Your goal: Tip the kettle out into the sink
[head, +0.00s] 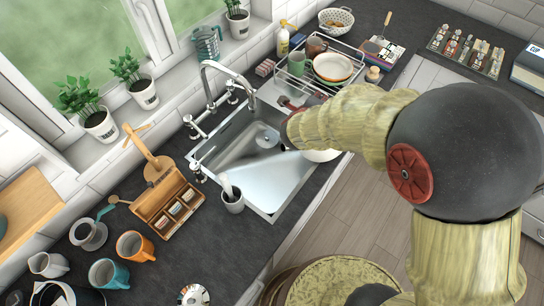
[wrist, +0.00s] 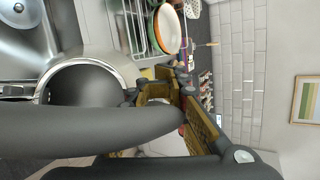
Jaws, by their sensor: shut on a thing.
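The steel sink (head: 265,175) is set into the worktop below a tall chrome tap (head: 208,80); part of the sink also shows at the upper left of the wrist view (wrist: 22,40). The kettle is mostly hidden by my arm in the head view, where a pale piece of it (head: 322,156) shows at the sink's right edge. In the wrist view its round, shiny rim and dark top (wrist: 88,85) lie close in front of me. My gripper (wrist: 168,90) is shut on the kettle, apparently at its handle; the exact grip is partly hidden. I see no liquid flowing.
A dish rack (head: 325,72) with a plate and mugs stands behind the sink. A grey cup (head: 232,200) with a utensil stands at the sink's near left edge. A wooden box (head: 168,205) and several mugs crowd the left worktop. Plants line the windowsill.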

